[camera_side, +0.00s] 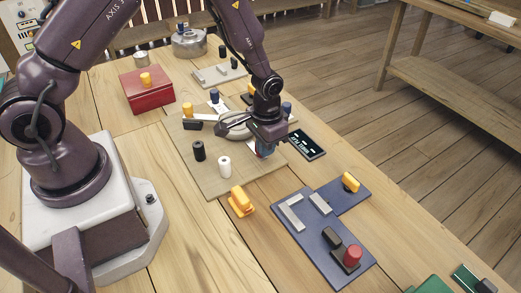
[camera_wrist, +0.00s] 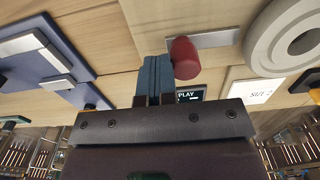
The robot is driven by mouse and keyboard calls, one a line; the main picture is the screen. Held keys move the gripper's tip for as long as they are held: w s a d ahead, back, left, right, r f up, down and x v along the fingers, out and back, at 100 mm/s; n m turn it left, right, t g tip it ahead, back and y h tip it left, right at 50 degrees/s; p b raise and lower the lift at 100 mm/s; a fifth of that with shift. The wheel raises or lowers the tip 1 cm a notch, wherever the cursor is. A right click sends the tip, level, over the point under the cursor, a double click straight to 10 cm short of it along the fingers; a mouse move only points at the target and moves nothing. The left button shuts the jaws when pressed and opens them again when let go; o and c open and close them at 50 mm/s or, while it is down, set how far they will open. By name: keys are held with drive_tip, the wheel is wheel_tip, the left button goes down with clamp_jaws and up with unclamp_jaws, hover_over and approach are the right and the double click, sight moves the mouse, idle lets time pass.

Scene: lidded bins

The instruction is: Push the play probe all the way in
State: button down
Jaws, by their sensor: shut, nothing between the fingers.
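A red rounded knob (camera_wrist: 185,58), which I take to be the play probe's end, stands at a pale grey strip (camera_wrist: 205,40) on the wooden board in the wrist view. My gripper (camera_wrist: 153,78) has its blue-grey fingers closed together, just left of the knob; I cannot tell whether they touch it. In the side view my gripper (camera_side: 263,151) is low over the front right part of the wooden board (camera_side: 235,183) and mostly hides the knob. How deep the probe sits is not visible. A dark display (camera_side: 307,144) lies to the right; PLAY is readable on it in the wrist view (camera_wrist: 190,95).
A pale ring (camera_side: 235,126) lies behind my gripper. Black (camera_side: 198,150) and white (camera_side: 224,166) cylinders stand on the board. A red box (camera_side: 146,90) is behind left.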

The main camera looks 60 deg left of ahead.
drive_tip(key=shift+a, duration=0.2)
drive_tip(key=shift+d, duration=0.8)
wheel_tip(320, 180, up, 7)
idle(0.4)
